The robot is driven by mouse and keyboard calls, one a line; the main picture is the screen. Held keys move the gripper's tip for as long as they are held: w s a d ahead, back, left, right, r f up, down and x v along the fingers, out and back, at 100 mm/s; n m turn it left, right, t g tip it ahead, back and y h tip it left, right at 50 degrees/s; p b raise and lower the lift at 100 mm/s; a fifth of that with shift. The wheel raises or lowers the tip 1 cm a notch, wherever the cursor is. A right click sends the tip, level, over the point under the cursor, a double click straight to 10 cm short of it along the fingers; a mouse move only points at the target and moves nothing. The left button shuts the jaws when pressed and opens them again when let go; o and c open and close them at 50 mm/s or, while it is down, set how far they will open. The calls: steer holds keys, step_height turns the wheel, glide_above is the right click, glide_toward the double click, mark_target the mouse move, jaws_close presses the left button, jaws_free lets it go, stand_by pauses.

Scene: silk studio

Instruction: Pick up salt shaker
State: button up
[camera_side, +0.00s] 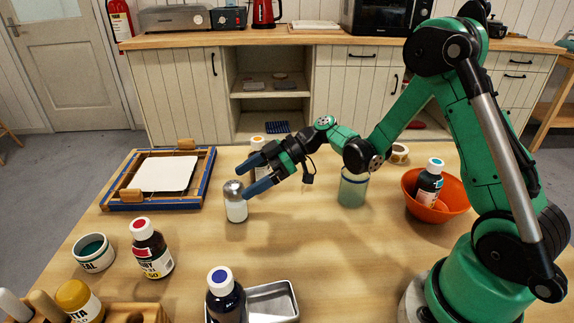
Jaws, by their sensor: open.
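The salt shaker (236,208) is white with a domed silver metal top and stands upright on the wooden table, left of the middle. My gripper (241,178) is open, its two dark blue fingers pointing left and slightly down. The fingertips are at the height of the shaker's metal top in the picture. The lower finger overlaps the right edge of the shaker. I cannot tell whether a finger touches it. Nothing is seen held in the fingers.
A framed screen (207,175) lies at the left. A red-capped bottle (151,250), teal cup (93,253) and metal tray (285,292) are nearer. A glass jar (353,188) and orange bowl (452,207) stand right.

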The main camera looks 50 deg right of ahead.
mark_target(225, 193)
steer(key=shift+f+n+y, duration=0.4)
steer(key=shift+f+n, duration=0.05)
steer(key=shift+n, duration=0.05)
steer(key=shift+x, duration=2.75)
steer(key=shift+w, duration=0.1)
jaws_close()
